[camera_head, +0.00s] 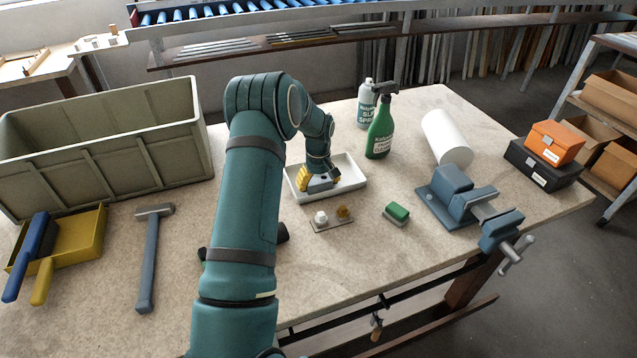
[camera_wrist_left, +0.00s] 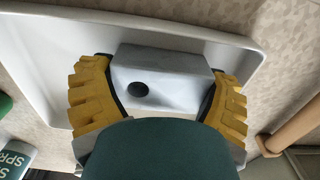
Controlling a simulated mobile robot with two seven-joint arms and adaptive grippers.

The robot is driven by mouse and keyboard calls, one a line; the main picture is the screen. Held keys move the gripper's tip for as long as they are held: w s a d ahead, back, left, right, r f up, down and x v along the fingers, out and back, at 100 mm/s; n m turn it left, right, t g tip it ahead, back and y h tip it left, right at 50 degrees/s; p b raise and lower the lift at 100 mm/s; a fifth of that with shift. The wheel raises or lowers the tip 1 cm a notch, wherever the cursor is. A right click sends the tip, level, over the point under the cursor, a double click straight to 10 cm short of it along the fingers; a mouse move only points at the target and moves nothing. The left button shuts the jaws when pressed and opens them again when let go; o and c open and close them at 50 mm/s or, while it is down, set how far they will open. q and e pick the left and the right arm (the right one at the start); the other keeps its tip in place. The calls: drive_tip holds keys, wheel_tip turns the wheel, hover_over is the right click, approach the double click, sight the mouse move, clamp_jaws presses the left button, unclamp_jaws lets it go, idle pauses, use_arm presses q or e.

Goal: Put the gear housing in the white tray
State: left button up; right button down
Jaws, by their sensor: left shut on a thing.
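The gear housing is a grey block with a dark round hole, seen in the wrist view (camera_wrist_left: 160,78) and partly in the head view (camera_head: 320,185). My left gripper (camera_head: 318,179), with yellow ribbed fingers, is shut on it from both sides. The white tray (camera_head: 353,168) lies on the bench beneath them, and its rim also shows in the wrist view (camera_wrist_left: 140,22). The gripper and housing are over or inside the tray; whether the housing touches its floor is hard to tell. My right gripper is not in view.
A green spray bottle (camera_head: 380,130) and a grey can (camera_head: 364,108) stand behind the tray. A small plate (camera_head: 331,225) with two small parts and a green sponge (camera_head: 397,212) lie in front. A vice (camera_head: 455,195) is right; a large crate (camera_head: 150,165) and hammer (camera_head: 150,255) are left.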

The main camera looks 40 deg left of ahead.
sight(318, 179)
use_arm(q)
drive_tip(key=shift+r, duration=0.1)
drive_tip(key=o, duration=1.1)
wheel_tip(318, 179, up, 12)
drive_tip(key=shift+r+p, duration=0.1)
drive_tip(key=shift+p, duration=0.5)
